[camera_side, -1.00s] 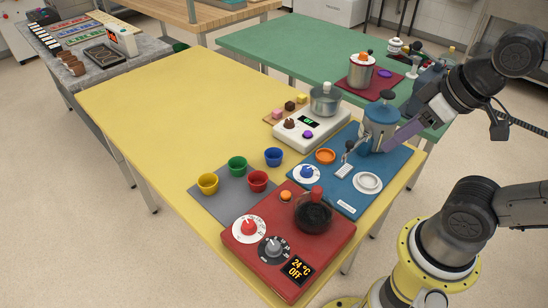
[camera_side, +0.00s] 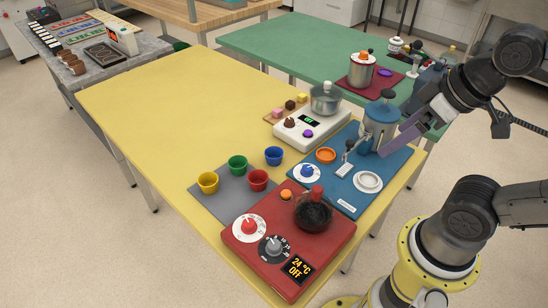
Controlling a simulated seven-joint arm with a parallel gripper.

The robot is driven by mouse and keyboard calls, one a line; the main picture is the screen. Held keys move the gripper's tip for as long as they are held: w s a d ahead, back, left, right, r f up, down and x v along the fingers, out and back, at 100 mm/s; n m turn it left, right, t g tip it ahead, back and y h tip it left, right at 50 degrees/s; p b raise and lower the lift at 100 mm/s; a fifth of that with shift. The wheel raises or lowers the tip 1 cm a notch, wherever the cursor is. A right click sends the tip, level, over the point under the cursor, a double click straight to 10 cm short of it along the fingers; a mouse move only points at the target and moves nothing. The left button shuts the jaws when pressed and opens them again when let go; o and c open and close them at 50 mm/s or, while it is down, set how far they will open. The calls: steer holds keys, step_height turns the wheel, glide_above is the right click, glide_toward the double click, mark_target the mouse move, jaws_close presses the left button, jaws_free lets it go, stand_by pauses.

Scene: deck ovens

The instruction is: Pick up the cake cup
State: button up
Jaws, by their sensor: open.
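Several small cups stand on or beside a grey mat (camera_side: 205,203): a yellow cup (camera_side: 208,182), a green cup (camera_side: 237,165), a red cup (camera_side: 258,180) and a blue cup (camera_side: 273,156). All stand upright and apart. I cannot tell which of them is the cake cup. My gripper (camera_side: 394,142) is at the right, over the blue board, close beside a blue-and-steel canister (camera_side: 380,125). Its long purple-grey finger points down and left; the other finger is hard to make out. It is open, well to the right of the cups, and I see nothing held.
A red hot plate (camera_side: 247,255) with a dark pan stands at the front. A white scale (camera_side: 292,135) with a steel pot (camera_side: 326,99) stands behind. The blue board (camera_side: 335,195) lies between cups and gripper. The yellow table's left part (camera_side: 150,110) is clear.

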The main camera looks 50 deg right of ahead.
steer(key=w+r+n, duration=0.7)
steer(key=w, duration=0.2)
steer(key=n+g, duration=0.6)
glide_above(274, 150)
steer(key=s+a, duration=0.2)
step_height(274, 150, down, 23)
steer(key=shift+w+d+f, duration=0.15)
steer(key=shift+f, duration=1.55)
steer(key=shift+w+d+f, duration=0.1)
steer(key=shift+f, duration=1.6)
steer(key=c, duration=1.4)
steer(key=shift+o, duration=0.2)
